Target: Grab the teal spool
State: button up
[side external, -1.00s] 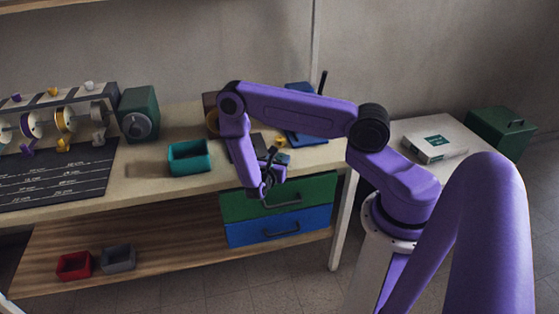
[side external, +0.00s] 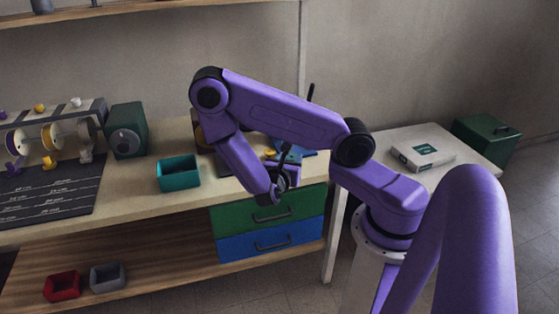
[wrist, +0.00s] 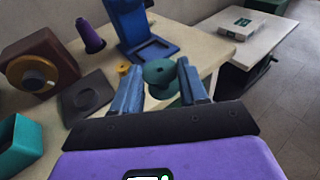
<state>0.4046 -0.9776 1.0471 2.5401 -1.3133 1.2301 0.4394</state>
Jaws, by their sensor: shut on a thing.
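The teal spool (wrist: 160,72), with a round flange on top, sits between the two blue fingers of my gripper (wrist: 160,84) in the wrist view. My gripper is shut on it. In the side view my gripper (side external: 281,186) is near the front edge of the bench, above the green drawer. The spool cannot be made out there, as the gripper and arm cover that spot. In the wrist view the spool shows close to the bench edge; I cannot tell whether it touches the bench top.
A blue stand (wrist: 132,20), a purple cone (wrist: 90,36), a dark plate (wrist: 89,97) and a brown box (wrist: 62,62) stand around it. A teal bin (side external: 179,174) is left on the bench. A white side table (side external: 448,170) holds a box (side external: 423,151).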

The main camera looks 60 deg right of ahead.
jog(key=shift+s+a+r, duration=0.25)
jog(key=shift+s, duration=0.2)
jog(key=shift+s+a+r, duration=0.2)
jog(key=shift+s, duration=0.3)
jog(key=shift+s+a+r, duration=0.25)
jog(key=shift+s, duration=0.2)
